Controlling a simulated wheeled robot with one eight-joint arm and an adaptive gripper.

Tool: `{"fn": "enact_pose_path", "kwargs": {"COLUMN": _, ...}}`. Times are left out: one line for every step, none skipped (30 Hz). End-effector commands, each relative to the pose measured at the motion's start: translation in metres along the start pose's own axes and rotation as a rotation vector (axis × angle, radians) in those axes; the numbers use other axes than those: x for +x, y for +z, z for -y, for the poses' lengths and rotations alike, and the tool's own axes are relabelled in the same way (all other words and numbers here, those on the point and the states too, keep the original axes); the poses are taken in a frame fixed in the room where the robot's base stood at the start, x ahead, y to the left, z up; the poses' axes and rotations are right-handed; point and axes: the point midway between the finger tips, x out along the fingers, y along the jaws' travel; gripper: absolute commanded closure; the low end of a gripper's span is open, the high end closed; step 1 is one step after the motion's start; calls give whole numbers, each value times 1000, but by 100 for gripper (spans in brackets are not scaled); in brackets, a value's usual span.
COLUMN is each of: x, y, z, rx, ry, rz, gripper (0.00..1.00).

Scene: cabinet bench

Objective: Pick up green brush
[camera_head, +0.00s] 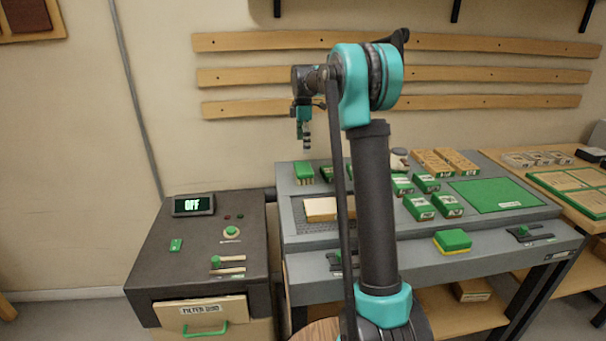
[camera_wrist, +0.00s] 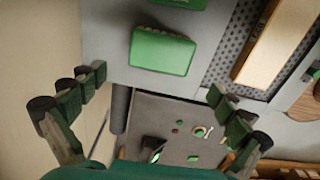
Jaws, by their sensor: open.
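The green brush (camera_head: 304,173), a green block with tan bristles below, stands at the back left of the grey bench top. In the wrist view the green brush (camera_wrist: 163,52) lies ahead of the fingertips, a little above the middle of the gap between them. My gripper (camera_head: 306,146) hangs above the brush, pointing down, with a clear gap between them. In the wrist view my gripper (camera_wrist: 157,82) has its two fingers spread wide, with nothing between them. The brush's bristles are mostly hidden in the wrist view.
A pale wooden block (camera_head: 320,209) lies on a perforated plate (camera_head: 312,228) in front of the brush. A dark control cabinet (camera_head: 185,260) with an "OFF" display stands left of the bench. A green and yellow sponge (camera_head: 452,241), several green boxes and a green mat (camera_head: 495,195) are to the right.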

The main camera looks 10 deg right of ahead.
Motion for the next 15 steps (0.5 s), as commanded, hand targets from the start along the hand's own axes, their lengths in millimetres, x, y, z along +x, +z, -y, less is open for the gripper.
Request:
{"fn": "enact_pose_path", "kwargs": {"x": 11, "y": 0, "z": 0, "rx": 0, "ry": 0, "rz": 0, "gripper": 0}}
{"fn": "enact_pose_path", "kwargs": {"x": 16, "y": 0, "z": 0, "rx": 0, "ry": 0, "rz": 0, "gripper": 0}}
{"fn": "enact_pose_path", "kwargs": {"x": 24, "y": 0, "z": 0, "rx": 0, "ry": 0, "rz": 0, "gripper": 0}}
{"fn": "enact_pose_path", "kwargs": {"x": 29, "y": 0, "z": 0, "rx": 1, "ry": 0, "rz": 0, "gripper": 0}}
{"fn": "enact_pose_path", "kwargs": {"x": 33, "y": 0, "z": 0, "rx": 1, "ry": 0, "rz": 0, "gripper": 0}}
{"fn": "enact_pose_path", "kwargs": {"x": 38, "y": 0, "z": 0, "rx": 1, "ry": 0, "rz": 0, "gripper": 0}}
{"fn": "enact_pose_path", "kwargs": {"x": 42, "y": 0, "z": 0, "rx": 1, "ry": 0, "rz": 0, "gripper": 0}}
{"fn": "enact_pose_path", "kwargs": {"x": 45, "y": 0, "z": 0, "rx": 1, "ry": 0, "rz": 0, "gripper": 0}}
{"fn": "enact_pose_path", "kwargs": {"x": 48, "y": 0, "z": 0, "rx": 1, "ry": 0, "rz": 0, "gripper": 0}}
{"fn": "enact_pose_path", "kwargs": {"x": 49, "y": 0, "z": 0, "rx": 1, "ry": 0, "rz": 0, "gripper": 0}}
{"fn": "enact_pose_path", "kwargs": {"x": 51, "y": 0, "z": 0, "rx": 1, "ry": 0, "rz": 0, "gripper": 0}}
{"fn": "enact_pose_path", "kwargs": {"x": 52, "y": 0, "z": 0, "rx": 1, "ry": 0, "rz": 0, "gripper": 0}}
{"fn": "enact_pose_path", "kwargs": {"x": 54, "y": 0, "z": 0, "rx": 1, "ry": 0, "rz": 0, "gripper": 0}}
{"fn": "enact_pose_path", "kwargs": {"x": 56, "y": 0, "z": 0, "rx": 1, "ry": 0, "rz": 0, "gripper": 0}}
{"fn": "enact_pose_path", "kwargs": {"x": 60, "y": 0, "z": 0, "rx": 1, "ry": 0, "rz": 0, "gripper": 0}}
